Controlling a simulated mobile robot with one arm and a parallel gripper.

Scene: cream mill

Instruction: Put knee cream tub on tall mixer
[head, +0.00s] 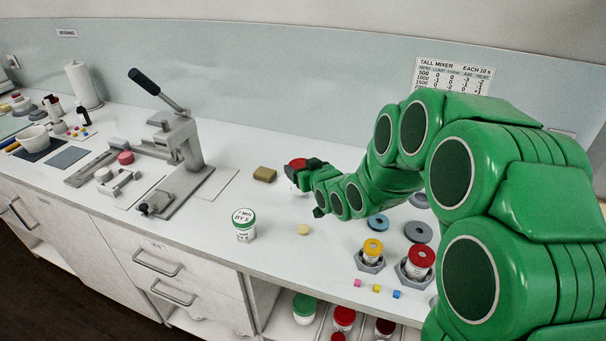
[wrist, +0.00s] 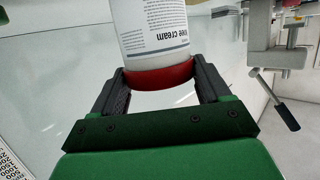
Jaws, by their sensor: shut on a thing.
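The knee cream tub is white with a red lid, and its label reads "knee cream" in the wrist view (wrist: 155,28). My gripper (wrist: 160,76) is shut around it at the red lid, one finger on each side. In the head view the tub's red lid (head: 297,163) shows at the tip of my gripper (head: 308,172), over the back middle of the counter. Most of the tub is hidden there. A wall sign (head: 455,75) reads "TALL MIXER"; I cannot make out the mixer itself, as my green arm covers the area below the sign.
A lever press (head: 185,145) stands left. A yellow-lidded tub (head: 373,249) and a red-lidded tub (head: 420,258) sit in grey holders at the right. Small coloured cubes (head: 376,288) lie in front.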

